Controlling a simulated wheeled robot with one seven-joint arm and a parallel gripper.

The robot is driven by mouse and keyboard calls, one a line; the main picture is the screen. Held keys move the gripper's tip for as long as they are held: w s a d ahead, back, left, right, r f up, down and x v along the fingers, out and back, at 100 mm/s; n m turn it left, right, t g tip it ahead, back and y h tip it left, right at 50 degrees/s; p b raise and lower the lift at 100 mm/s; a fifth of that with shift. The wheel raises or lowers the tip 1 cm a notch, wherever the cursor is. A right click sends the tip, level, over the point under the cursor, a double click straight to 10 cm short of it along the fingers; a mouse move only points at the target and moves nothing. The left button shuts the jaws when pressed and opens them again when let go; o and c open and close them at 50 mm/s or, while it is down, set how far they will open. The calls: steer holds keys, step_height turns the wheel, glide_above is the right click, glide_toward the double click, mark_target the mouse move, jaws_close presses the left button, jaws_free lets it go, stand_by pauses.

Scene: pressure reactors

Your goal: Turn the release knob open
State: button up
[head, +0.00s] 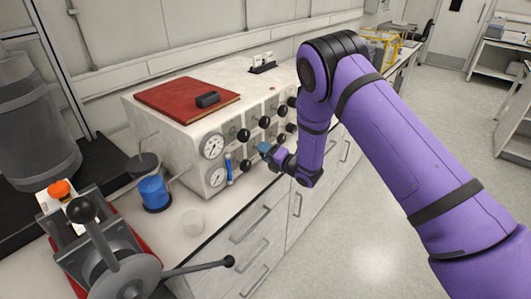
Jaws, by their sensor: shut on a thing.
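A pale control box (180,150) stands on the bench with two rows of black knobs on its front face. My gripper (265,150) is at the lower row of this face, between the knob at the lower left (245,165) and the knob to its right (281,138). It is shut on a knob there, taken as the release knob, which the fingers mostly hide. An upper-row knob (243,135) is free, up and left of my gripper. The knob's turn angle cannot be made out.
Two round gauges, upper (212,146) and lower (216,176), and a blue tube (229,168) are left of the knobs. A red book (180,97) lies on the box. A lever device (115,260) stands at front left. Drawers (250,235) are below; the floor (370,240) at right is clear.

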stand_by(0.3)
steer(key=o, duration=0.9)
steer(key=shift+s+d, duration=0.1)
steer(key=v, duration=1)
steer(key=shift+s+d, duration=0.2)
steer(key=shift+s, duration=0.05)
